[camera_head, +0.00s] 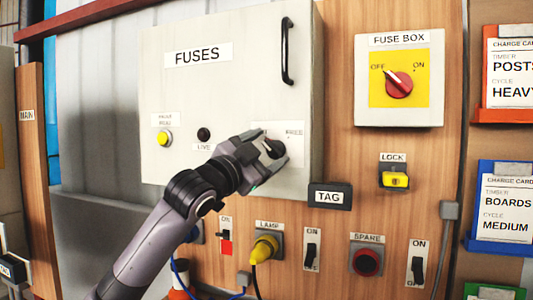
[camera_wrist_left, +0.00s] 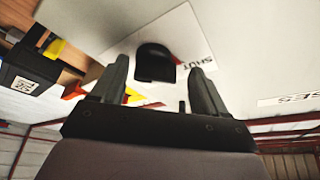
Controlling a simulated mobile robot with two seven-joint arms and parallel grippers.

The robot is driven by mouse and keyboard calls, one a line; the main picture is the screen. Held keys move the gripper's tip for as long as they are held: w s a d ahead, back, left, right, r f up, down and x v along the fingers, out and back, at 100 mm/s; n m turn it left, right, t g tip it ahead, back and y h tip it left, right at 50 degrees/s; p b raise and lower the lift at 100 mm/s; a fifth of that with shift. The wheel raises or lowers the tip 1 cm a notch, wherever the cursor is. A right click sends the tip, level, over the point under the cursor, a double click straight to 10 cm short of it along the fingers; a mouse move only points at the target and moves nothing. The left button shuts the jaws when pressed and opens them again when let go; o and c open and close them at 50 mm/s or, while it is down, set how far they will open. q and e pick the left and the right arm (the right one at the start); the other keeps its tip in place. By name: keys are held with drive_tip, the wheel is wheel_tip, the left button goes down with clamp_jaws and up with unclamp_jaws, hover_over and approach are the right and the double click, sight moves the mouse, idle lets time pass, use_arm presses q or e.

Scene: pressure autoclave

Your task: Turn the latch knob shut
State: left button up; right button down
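The black latch knob (camera_head: 275,149) is on a white label plate at the lower right of the grey FUSES door (camera_head: 230,100). FREE is printed right of the knob; my gripper partly covers the plate's left side. My left gripper (camera_head: 262,153) is at the knob in the head view. In the left wrist view the knob (camera_wrist_left: 155,62) shows between the two open fingers (camera_wrist_left: 159,72), with a gap on each side. SHUT is readable on the plate there. I cannot tell whether the fingertips reach around the knob. My right gripper is in neither view.
A black handle (camera_head: 287,50) stands out at the door's upper right. A TAG block (camera_head: 330,196) sits just below right of the door. The fuse box (camera_head: 399,80), a yellow lock (camera_head: 394,179) and a row of switches are on the wooden panel.

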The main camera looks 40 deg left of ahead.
use_arm(q)
drive_tip(key=shift+d+f, duration=0.1)
drive_tip(key=shift+f, duration=0.05)
drive_tip(key=shift+s+f, duration=0.2)
drive_tip(key=shift+s, duration=0.2)
drive_tip(key=b+v, duration=0.2)
drive_tip(key=v, duration=0.4)
drive_tip(key=shift+r, duration=0.1)
